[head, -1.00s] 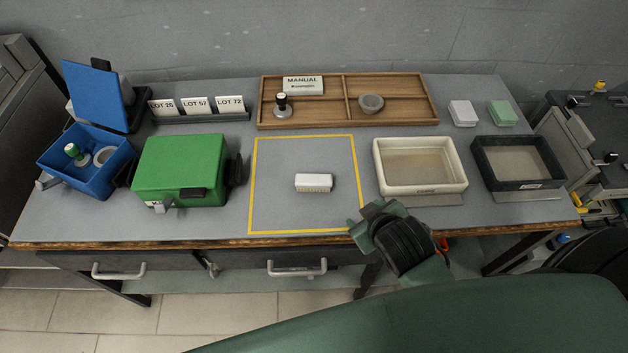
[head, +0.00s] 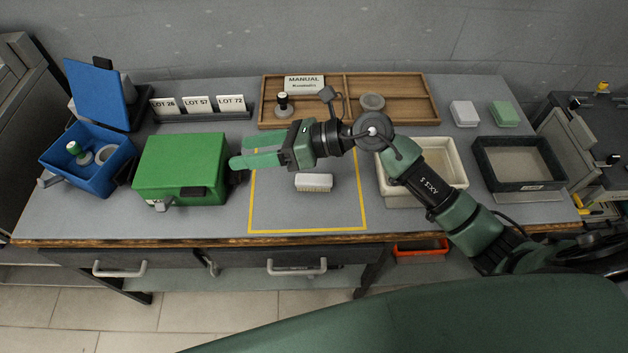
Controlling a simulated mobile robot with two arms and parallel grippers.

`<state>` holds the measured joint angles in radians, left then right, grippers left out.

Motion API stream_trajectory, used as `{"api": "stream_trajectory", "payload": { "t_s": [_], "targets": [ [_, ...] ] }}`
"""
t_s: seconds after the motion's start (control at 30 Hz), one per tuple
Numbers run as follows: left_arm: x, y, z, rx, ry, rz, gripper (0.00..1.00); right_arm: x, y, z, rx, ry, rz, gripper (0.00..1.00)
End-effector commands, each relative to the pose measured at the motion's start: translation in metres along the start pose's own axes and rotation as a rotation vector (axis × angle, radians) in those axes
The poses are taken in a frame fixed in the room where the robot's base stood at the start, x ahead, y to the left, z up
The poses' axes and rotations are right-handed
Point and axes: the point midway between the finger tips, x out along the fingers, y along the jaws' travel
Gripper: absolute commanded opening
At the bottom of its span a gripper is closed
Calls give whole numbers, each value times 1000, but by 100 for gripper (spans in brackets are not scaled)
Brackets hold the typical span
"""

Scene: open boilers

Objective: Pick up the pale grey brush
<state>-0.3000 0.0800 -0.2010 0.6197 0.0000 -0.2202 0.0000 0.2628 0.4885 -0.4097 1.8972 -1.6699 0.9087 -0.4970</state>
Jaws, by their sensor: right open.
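The pale grey brush (head: 314,182) lies on the bench inside the yellow taped square, its bristle side towards the front edge. My right gripper (head: 240,154) reaches in from the right, above the bench. Its fingers point left towards the green box and are apart, with nothing seen between them. The gripper's body is just behind and left of the brush in the picture and does not touch it. My left gripper is not in view.
A closed green box (head: 181,169) stands left of the square, beside an open blue box (head: 88,160). A wooden tray (head: 349,76) lies behind. A cream tray (head: 459,178) and a dark tray (head: 519,184) are to the right. The square's front part is clear.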

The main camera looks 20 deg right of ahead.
Motion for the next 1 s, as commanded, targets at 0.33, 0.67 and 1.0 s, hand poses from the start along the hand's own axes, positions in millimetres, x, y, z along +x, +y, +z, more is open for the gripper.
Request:
{"api": "stream_trajectory", "payload": {
  "t_s": [0.33,0.67,1.0],
  "targets": [
    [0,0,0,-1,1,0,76,-93,-100,-103,-330,819,-158,58],
    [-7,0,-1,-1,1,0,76,-94,-114,-128,-335,899,-171,58],
    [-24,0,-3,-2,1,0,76,-67,-127,-163,-333,896,-172,58]
  ]
}}
